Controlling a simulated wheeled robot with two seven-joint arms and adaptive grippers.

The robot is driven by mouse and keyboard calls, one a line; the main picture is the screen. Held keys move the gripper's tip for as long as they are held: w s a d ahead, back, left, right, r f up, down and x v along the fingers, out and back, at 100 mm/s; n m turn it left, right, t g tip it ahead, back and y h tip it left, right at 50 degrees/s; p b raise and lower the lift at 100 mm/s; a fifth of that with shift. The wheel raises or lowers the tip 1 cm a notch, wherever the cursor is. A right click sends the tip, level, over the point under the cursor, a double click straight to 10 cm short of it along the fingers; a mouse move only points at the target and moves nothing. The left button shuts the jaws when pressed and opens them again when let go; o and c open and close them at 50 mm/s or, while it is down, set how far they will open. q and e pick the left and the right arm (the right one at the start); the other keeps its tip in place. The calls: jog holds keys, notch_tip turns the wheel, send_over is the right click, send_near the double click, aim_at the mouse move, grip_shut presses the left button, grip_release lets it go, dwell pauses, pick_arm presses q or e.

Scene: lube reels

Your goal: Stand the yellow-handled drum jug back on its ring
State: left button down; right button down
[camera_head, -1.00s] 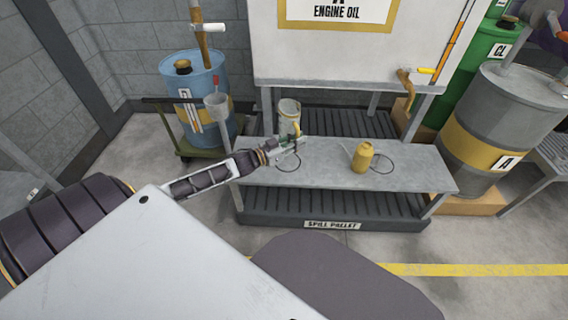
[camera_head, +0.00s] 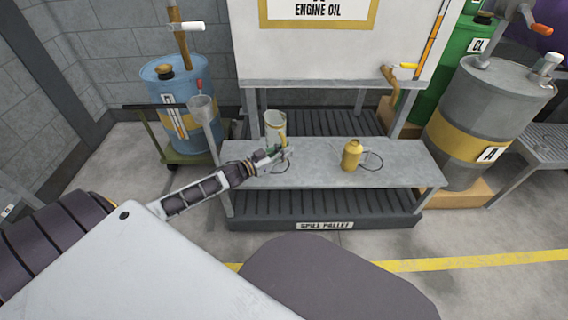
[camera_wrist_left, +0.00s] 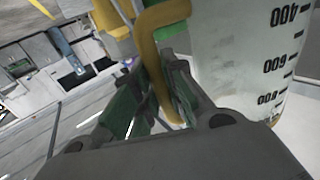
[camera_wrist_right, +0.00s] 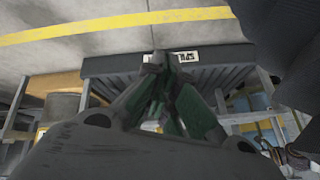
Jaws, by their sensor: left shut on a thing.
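The drum jug (camera_head: 273,124) is a pale, clear-walled measure with a yellow handle, near the bench's back left. It looks roughly upright; I cannot tell whether its base touches the bench. My left gripper (camera_head: 277,152) is shut on its yellow handle. In the left wrist view the handle (camera_wrist_left: 150,50) runs down between the fingers, and the jug's wall (camera_wrist_left: 235,60) shows black graduations. A thin dark ring (camera_head: 282,167) lies on the bench just in front of the jug, partly hidden by the gripper. My right gripper (camera_wrist_right: 165,62) is shut and empty, away from the bench.
A yellow oil can (camera_head: 351,155) stands mid-bench beside another dark ring (camera_head: 373,161). The grey bench (camera_head: 318,178) is clear between jug and can. A white tank (camera_head: 330,55) overhangs behind. A blue drum (camera_head: 165,90) is left, a grey drum (camera_head: 478,115) right.

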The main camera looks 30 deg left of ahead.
pick_arm(q)
jog(key=shift+f, duration=0.75)
pick_arm(e)
jog(key=shift+a+f, duration=0.1)
jog(key=shift+f, duration=0.6)
pick_arm(q)
jog(key=shift+f+b, duration=0.45)
jog(key=shift+b, duration=0.05)
jog(key=shift+f+b, duration=0.35)
jog(key=shift+f, duration=0.4)
jog(key=shift+f+b, duration=0.35)
jog(key=shift+f, duration=0.3)
pick_arm(e)
jog(key=shift+w+a+f+t+y, duration=0.1)
jog(key=shift+a+f+t+y, duration=0.1)
jog(key=shift+f, duration=0.5)
jog(key=shift+a+f+t+y, duration=0.1)
jog(key=shift+f+t, duration=0.1)
jog(key=shift+f, duration=0.5)
pick_arm(q)
jog(key=shift+f, duration=0.1)
jog(key=c, duration=1.5)
grip_release()
